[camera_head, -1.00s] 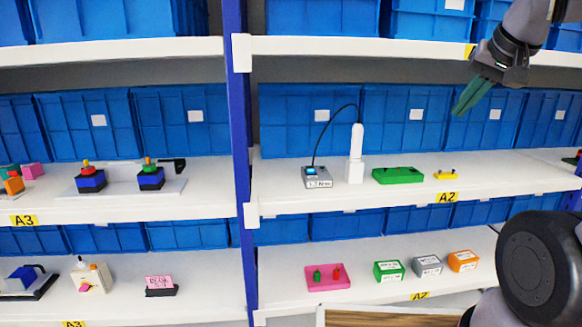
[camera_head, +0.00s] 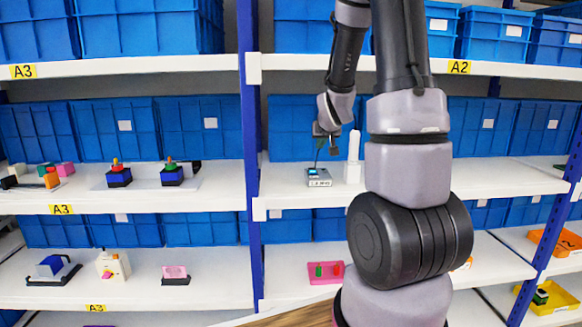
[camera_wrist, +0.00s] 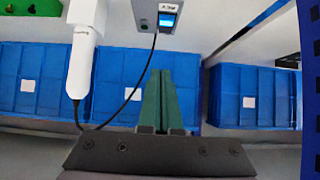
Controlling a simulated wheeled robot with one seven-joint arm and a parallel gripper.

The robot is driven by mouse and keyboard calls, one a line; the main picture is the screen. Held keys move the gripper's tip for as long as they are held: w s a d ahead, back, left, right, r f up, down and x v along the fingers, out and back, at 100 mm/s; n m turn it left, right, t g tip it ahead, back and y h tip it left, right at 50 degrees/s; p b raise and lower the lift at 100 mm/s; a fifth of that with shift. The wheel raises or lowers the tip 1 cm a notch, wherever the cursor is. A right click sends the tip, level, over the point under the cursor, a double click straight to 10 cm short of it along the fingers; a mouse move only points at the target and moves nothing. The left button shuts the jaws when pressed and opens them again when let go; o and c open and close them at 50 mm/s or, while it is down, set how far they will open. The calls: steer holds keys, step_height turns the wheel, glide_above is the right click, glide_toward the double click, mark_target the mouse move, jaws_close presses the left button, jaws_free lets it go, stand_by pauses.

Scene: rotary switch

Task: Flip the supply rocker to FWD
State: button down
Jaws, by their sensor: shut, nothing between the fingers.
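The supply is a small grey box (camera_head: 319,178) with a blue-lit screen, on the middle shelf just right of the blue post. It also shows at the top of the wrist view (camera_wrist: 153,20), with its screen and a small light part beside it. The rocker and its position are too small to read. My gripper (camera_head: 321,150) is above and slightly behind the box in the head view. Its green fingers (camera_wrist: 161,74) are pressed together, empty. In the wrist view their tips point toward the box, with a visible gap.
A white upright device (camera_head: 353,160) stands right of the box; a black cable (camera_wrist: 128,98) runs between them in the wrist view, passing left of my fingers. Blue bins (camera_head: 290,118) line the shelf back. My arm hides much of the right shelves.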

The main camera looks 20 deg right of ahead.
steer(key=shift+w+a+f, duration=0.1)
steer(key=shift+w+a, duration=0.05)
steer(key=shift+a, duration=0.1)
glide_above(314, 172)
step_height(314, 172, down, 6)
steer(key=shift+f, duration=0.1)
steer(key=shift+w+f, duration=0.15)
steer(key=shift+f, duration=1.75)
steer(key=shift+d, duration=0.1)
